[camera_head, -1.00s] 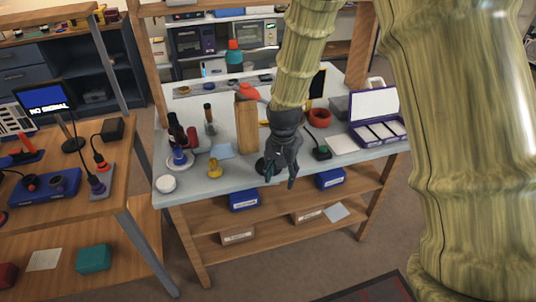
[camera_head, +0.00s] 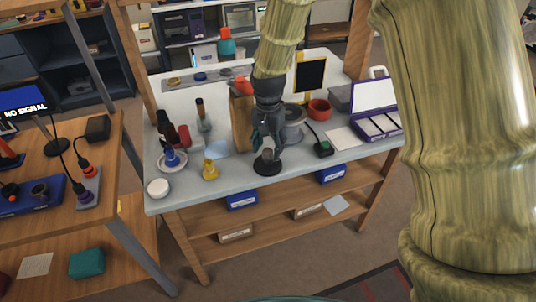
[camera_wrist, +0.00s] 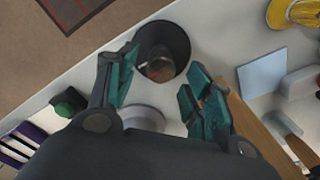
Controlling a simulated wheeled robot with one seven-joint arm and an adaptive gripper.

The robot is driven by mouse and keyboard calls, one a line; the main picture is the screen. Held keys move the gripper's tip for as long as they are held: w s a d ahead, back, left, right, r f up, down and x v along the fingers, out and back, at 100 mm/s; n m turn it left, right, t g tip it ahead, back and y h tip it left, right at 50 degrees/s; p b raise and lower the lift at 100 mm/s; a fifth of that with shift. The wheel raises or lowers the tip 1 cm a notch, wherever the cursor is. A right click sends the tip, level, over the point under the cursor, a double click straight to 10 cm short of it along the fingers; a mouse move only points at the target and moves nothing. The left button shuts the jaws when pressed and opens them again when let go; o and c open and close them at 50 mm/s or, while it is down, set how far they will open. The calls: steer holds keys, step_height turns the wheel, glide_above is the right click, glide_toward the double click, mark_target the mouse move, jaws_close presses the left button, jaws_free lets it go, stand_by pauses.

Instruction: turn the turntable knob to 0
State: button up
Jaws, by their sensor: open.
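My gripper (camera_head: 268,146) points down over the front of the white table, its two teal-padded fingers apart and empty. Just below it is a round black piece (camera_head: 267,168) near the table's front edge. In the wrist view the black piece (camera_wrist: 176,32) shows beyond the fingertips of my gripper (camera_wrist: 165,75), with a small greyish, partly reddish part in its middle. A grey round piece (camera_head: 294,114) stands behind my gripper, partly hidden by it. I cannot tell for sure which piece is the turntable knob, and I can read no scale or 0 mark.
A wooden block (camera_head: 240,122) stands close to the left of my gripper. A dark box with a green button (camera_head: 323,149) is to the right. A yellow piece (camera_head: 209,170) and a white dish with a blue piece (camera_head: 171,156) are at left. A purple case (camera_head: 376,112) is at right.

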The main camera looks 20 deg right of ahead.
mark_target(268, 150)
steer(key=shift+f, duration=2.15)
steer(key=c, duration=1)
